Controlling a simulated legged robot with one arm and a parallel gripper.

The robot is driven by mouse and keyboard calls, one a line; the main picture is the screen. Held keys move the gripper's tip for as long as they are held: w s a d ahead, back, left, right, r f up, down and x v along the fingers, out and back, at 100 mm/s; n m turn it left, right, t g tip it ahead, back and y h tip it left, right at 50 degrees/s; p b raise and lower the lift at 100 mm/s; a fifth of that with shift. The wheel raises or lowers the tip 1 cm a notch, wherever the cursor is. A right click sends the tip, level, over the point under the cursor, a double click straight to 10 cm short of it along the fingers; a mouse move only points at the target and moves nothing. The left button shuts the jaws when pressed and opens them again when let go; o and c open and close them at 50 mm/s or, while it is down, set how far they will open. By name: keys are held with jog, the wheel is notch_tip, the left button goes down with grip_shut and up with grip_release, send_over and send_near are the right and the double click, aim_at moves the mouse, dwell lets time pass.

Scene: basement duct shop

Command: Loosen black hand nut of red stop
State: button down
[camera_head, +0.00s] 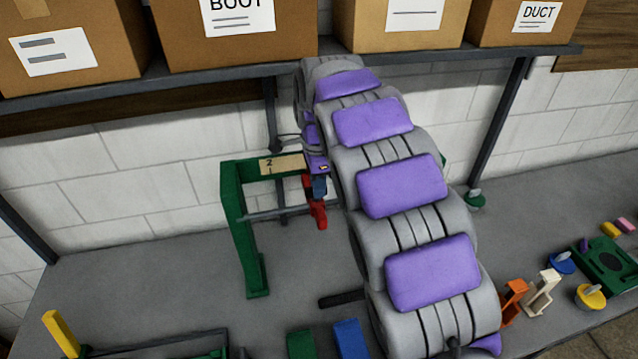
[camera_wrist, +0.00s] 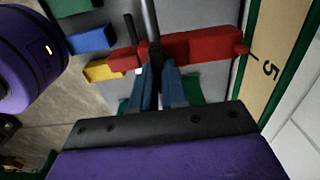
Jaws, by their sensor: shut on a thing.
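The red stop (camera_wrist: 200,46) sits on a dark rod (camera_wrist: 149,18) in the wrist view. In the head view the red stop (camera_head: 318,214) shows small beside the rod of the green stand (camera_head: 242,235). My gripper (camera_wrist: 157,68) has its blue fingers against the stop's near side, shut on a small dark part, the black hand nut (camera_wrist: 154,57). The fingers hide most of the nut. In the head view my gripper (camera_head: 319,187) is partly hidden by my arm.
A scale strip (camera_wrist: 272,60) marked 5 runs along the green rail. Blue (camera_wrist: 92,40) and yellow (camera_wrist: 103,71) blocks lie left of the stop. Boxes (camera_head: 235,32) stand on a shelf above. Small clamps (camera_head: 542,292) and a green fixture (camera_head: 608,262) lie at right. The bench's left middle is clear.

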jog(key=shift+n, duration=0.4)
jog(key=n+p, duration=0.1)
jog(key=n, duration=0.2)
jog(key=shift+a+n, duration=0.1)
jog(key=shift+n, duration=0.3)
jog(key=n, duration=0.4)
jog(key=shift+w, duration=0.1)
jog(key=n, duration=0.8)
jog(key=shift+d+f+n, duration=0.1)
jog(key=shift+d+n, duration=0.1)
jog(key=shift+n, duration=0.5)
jog(key=shift+a, duration=0.1)
